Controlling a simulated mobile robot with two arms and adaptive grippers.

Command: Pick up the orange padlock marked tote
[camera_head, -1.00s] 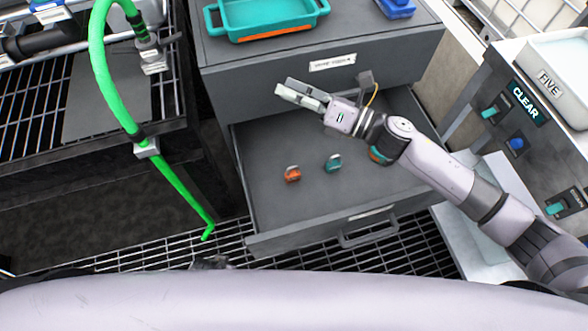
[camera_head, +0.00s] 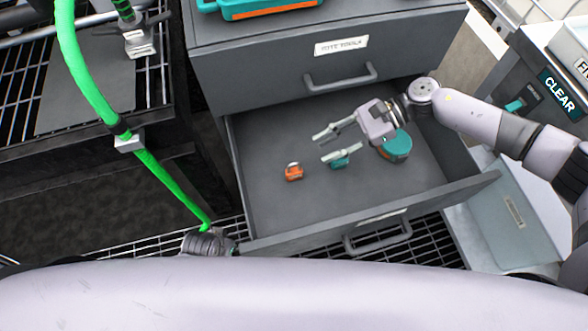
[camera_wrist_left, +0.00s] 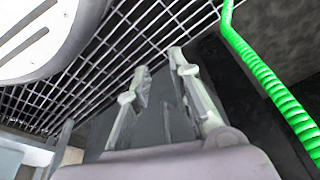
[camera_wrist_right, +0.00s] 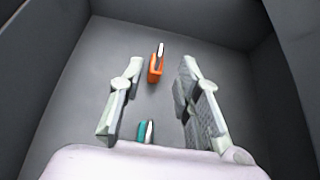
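The orange padlock (camera_head: 293,172) lies on the floor of the open drawer, left of a teal padlock (camera_head: 340,162) that is partly hidden by my right gripper. My right gripper (camera_head: 321,146) is open and empty above the drawer, up and to the right of the orange padlock. In the right wrist view, the orange padlock (camera_wrist_right: 155,72) shows between the fingertips but beyond them, its shackle pointing away. The teal padlock (camera_wrist_right: 145,131) shows nearer the palm. No marking is readable on either. My left gripper (camera_wrist_left: 160,62) is open and empty, over the floor grating.
The open drawer (camera_head: 265,213) has raised walls around the padlocks. A round teal thing with an orange edge (camera_head: 397,148) lies in it, partly behind my right arm. The closed upper drawer's handle (camera_head: 340,78) juts out above. A green hose (camera_head: 165,180) hangs at left.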

